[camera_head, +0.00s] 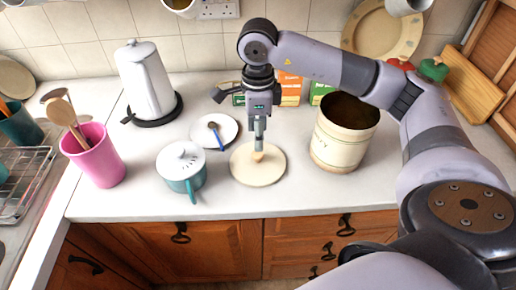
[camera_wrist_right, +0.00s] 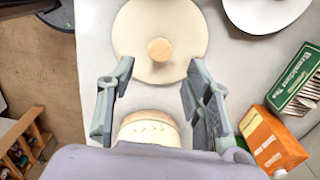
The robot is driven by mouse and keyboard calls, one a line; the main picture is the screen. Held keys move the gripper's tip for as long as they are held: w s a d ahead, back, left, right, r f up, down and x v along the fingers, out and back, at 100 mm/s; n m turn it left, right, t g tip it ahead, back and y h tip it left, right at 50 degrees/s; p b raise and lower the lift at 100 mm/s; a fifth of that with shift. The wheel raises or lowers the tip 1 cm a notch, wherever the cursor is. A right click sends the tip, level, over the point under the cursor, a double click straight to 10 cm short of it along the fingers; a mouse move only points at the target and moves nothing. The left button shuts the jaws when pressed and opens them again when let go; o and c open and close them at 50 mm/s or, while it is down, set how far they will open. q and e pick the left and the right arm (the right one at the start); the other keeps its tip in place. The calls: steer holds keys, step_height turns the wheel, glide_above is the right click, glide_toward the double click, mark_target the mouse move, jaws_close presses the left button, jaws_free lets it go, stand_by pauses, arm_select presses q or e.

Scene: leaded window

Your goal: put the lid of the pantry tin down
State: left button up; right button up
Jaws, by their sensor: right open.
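The cream round lid (camera_head: 244,174) lies flat on the white counter, with its wooden knob (camera_head: 258,156) upward. The pantry tin (camera_head: 336,152) stands to its right, cream and without a lid, its dark inside showing. My right gripper (camera_head: 259,147) points down over the lid, its fingertips close to the knob. In the right wrist view my right gripper (camera_wrist_right: 161,66) is open, its two fingers wide apart. The lid (camera_wrist_right: 185,30) and knob (camera_wrist_right: 160,49) show just past the fingertips, nothing held. Part of the tin (camera_wrist_right: 148,130) shows below, mostly hidden. My left gripper is not in view.
A teal pot (camera_head: 181,165) with a white lid and a white plate (camera_head: 226,126) with a spoon stand left of the lid. Farther left are a pink utensil pot (camera_head: 95,160) and white kettle (camera_head: 147,80). Boxes (camera_head: 290,85) stand behind. The counter's front strip is clear.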

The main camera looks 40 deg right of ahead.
mark_target(258, 154)
steer(key=shift+r+b, duration=0.3)
steer(key=shift+r, duration=2.1)
